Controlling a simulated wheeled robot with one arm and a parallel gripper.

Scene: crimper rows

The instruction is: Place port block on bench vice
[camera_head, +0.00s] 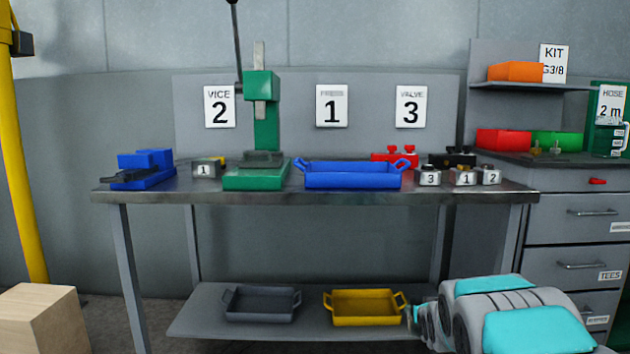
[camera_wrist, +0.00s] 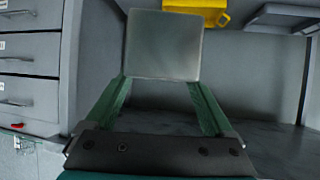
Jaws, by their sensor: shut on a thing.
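The bench vice (camera_head: 145,169) is blue and sits at the left end of the bench top, in the head view. My gripper (camera_wrist: 160,82) has its green fingers shut on a plain light grey block, which I take to be the port block (camera_wrist: 162,45), in the wrist view. The block sticks out past the fingertips, and its other faces are hidden. In the head view my arm is low at the front right, well away from the vice, and the held block cannot be made out there.
The bench (camera_head: 330,198) carries a green press (camera_head: 262,130), a blue tray (camera_head: 352,178), and several small numbered blocks. A grey tray (camera_head: 261,303) and a yellow tray (camera_head: 365,308) stand on the lower shelf. A drawer cabinet (camera_head: 580,235) is at right, a wooden box (camera_head: 42,320) at front left.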

